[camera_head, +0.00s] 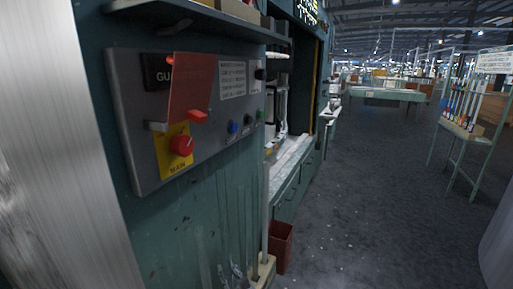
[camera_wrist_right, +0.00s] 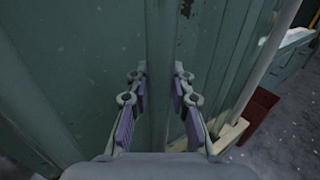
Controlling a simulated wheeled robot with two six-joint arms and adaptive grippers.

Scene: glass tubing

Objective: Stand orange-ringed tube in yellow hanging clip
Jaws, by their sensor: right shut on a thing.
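My right gripper (camera_head: 231,272) shows small and partly cut off at the bottom of the head view. In the right wrist view its two purple-padded fingers (camera_wrist_right: 160,90) are a small gap apart, on either side of a faint, clear upright tube (camera_wrist_right: 159,60). The gripper is shut on this glass tube. No orange ring can be made out on it. The yellow hanging clip is not seen in either view. My left gripper is not in view.
A green cabinet with a grey control panel (camera_head: 208,120) stands close on the left. Clear upright tubes and a pale rod (camera_head: 266,200) stand near a wooden block (camera_head: 266,268) and a red bin (camera_head: 282,246). A tube rack (camera_head: 468,128) stands far right; open floor (camera_head: 380,190) lies between.

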